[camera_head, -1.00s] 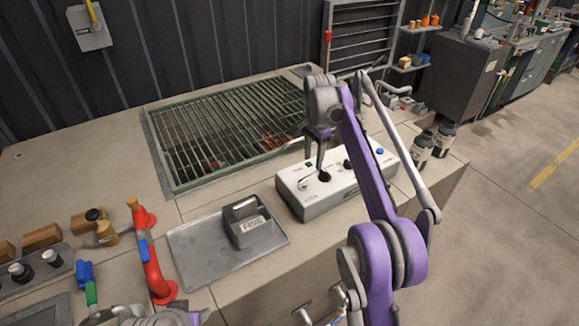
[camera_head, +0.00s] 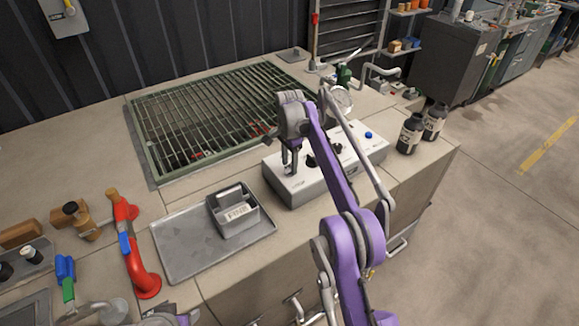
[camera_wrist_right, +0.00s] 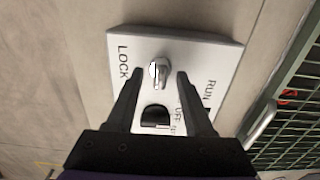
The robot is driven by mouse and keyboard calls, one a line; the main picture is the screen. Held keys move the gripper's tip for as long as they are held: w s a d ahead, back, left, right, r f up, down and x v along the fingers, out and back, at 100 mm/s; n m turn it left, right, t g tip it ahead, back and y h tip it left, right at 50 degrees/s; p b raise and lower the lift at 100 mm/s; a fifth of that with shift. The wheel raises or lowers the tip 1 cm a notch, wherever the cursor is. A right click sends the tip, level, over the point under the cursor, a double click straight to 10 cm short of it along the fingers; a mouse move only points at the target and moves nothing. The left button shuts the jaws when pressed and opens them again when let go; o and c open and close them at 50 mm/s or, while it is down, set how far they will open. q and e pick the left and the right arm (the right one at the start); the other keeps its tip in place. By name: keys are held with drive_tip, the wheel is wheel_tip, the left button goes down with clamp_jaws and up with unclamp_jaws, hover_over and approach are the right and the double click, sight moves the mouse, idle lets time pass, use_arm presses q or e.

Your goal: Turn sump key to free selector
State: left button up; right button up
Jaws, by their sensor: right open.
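A pale grey control box (camera_head: 311,192) stands on the counter. Its sump key (camera_wrist_right: 158,72) is a small silver bow at the box's end, between the words LOCK and RUN in the wrist view. My right gripper (camera_wrist_right: 160,75) is open, with one fingertip on each side of the key; I cannot tell whether they touch it. In the head view the right gripper (camera_head: 289,165) points down at the box's left end and hides the key. The black selector (camera_head: 311,161) sits beside it and also shows in the wrist view (camera_wrist_right: 155,116). My left gripper's fingers are not visible.
A metal tray (camera_head: 185,250) with a grey caddy (camera_head: 238,222) lies left of the box. A green-framed grate (camera_head: 148,160) is behind. A blue button (camera_head: 368,135) is at the box's right end, with black bottles (camera_head: 410,134) further right.

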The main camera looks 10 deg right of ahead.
drive_tip(key=shift+f, duration=0.35)
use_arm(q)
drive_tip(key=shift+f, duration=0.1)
use_arm(e)
clamp_jaws()
